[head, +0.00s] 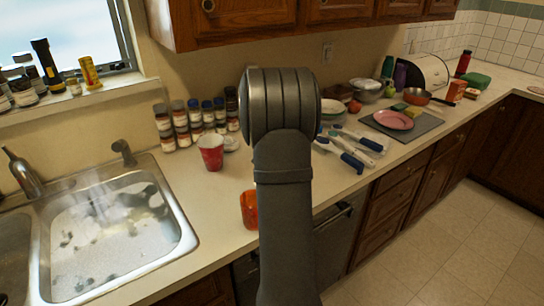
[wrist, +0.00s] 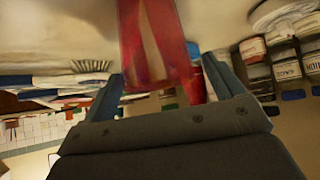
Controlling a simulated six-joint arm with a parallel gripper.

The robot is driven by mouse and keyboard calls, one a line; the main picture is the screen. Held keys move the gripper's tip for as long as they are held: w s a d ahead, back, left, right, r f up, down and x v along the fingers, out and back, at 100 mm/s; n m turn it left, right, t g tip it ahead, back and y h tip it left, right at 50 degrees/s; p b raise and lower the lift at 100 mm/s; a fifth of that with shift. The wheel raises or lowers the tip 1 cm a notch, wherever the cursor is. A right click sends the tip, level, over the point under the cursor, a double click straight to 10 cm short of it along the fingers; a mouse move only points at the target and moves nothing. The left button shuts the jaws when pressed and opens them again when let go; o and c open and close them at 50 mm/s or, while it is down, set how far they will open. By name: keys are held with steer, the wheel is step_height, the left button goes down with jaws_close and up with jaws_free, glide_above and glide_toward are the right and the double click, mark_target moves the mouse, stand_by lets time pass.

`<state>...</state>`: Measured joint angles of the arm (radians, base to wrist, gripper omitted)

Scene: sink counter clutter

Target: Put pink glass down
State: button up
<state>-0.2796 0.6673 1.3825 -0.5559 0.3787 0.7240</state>
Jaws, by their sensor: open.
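The pink glass looks like a translucent red-pink tumbler (wrist: 155,42) in the wrist view, between and beyond my fingers. My gripper (wrist: 164,70) is open, with one finger on each side of the glass; I cannot tell whether either touches it. The glass seems to stand on the counter (head: 190,193), though its base is cut off in the wrist view. In the head view, an orange-red glass (head: 248,210) that appears to be the same one shows beside my arm, partly hidden. My fingers are hidden behind the arm there.
A red cup (head: 210,152) stands close behind, before several spice jars (head: 182,125). The sink (head: 115,235) is left. Blue-handled utensils (head: 345,152), a grey board (head: 425,124) with a pink plate (head: 393,120) and other clutter lie right. Counter between sink and cup is clear.

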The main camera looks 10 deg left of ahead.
steer(key=c, duration=1.6)
